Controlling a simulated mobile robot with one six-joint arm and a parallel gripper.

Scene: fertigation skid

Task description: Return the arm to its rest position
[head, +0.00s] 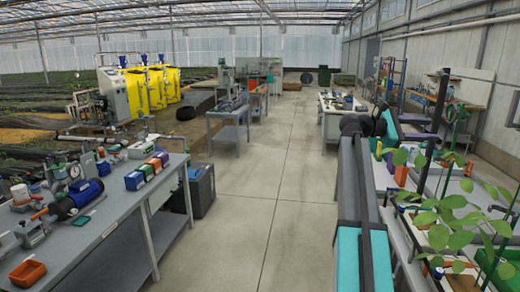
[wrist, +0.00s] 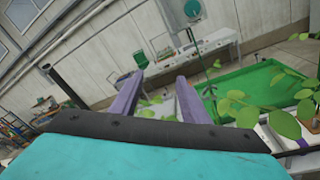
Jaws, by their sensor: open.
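My gripper (wrist: 160,78) shows in the wrist view with its two purple fingers spread apart. Nothing is between the fingers. In the head view my arm (head: 352,200) stands at the right of the aisle, its grey and teal link rising from the bottom edge to a dark joint (head: 358,125). From there a teal and black wrist part (head: 388,125) points right, over the plant bench. Purple finger parts of my gripper (head: 420,136) show at its end; the fingertips are hard to make out there.
Leafy plants (head: 450,215) stand close to my arm on the right bench. A green tray (wrist: 255,95) and leaves (wrist: 240,110) lie right of the fingers in the wrist view. A grey workbench (head: 110,215) with a blue motor (head: 78,198) is at left. The concrete aisle (head: 265,190) is clear.

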